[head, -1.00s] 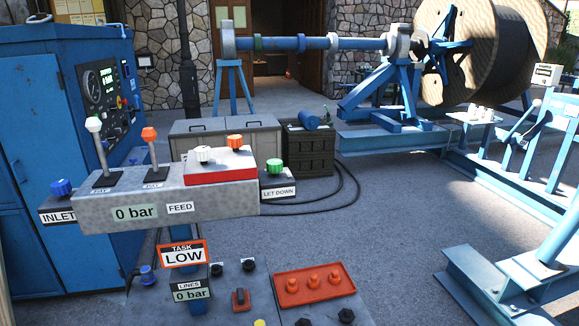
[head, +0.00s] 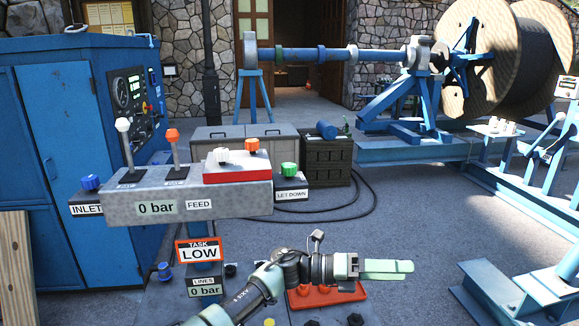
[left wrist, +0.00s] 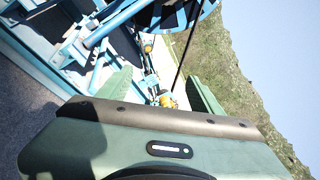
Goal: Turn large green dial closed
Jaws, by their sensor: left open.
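The green dial (head: 289,168) sits on top of the small box labelled LET DOWN (head: 292,194), at the right end of the grey control panel (head: 120,204) in the head view. My left gripper (head: 388,268) is below and to the right of the dial, apart from it, and points right. It is open and empty, its two green fingers spread in the left wrist view (left wrist: 160,92). The dial does not show in the left wrist view. My right gripper is not in view.
Two levers and a blue INLET knob (head: 91,183) are further left. My left arm covers part of the red tray (head: 300,300). A dark crate (head: 328,163) stands behind.

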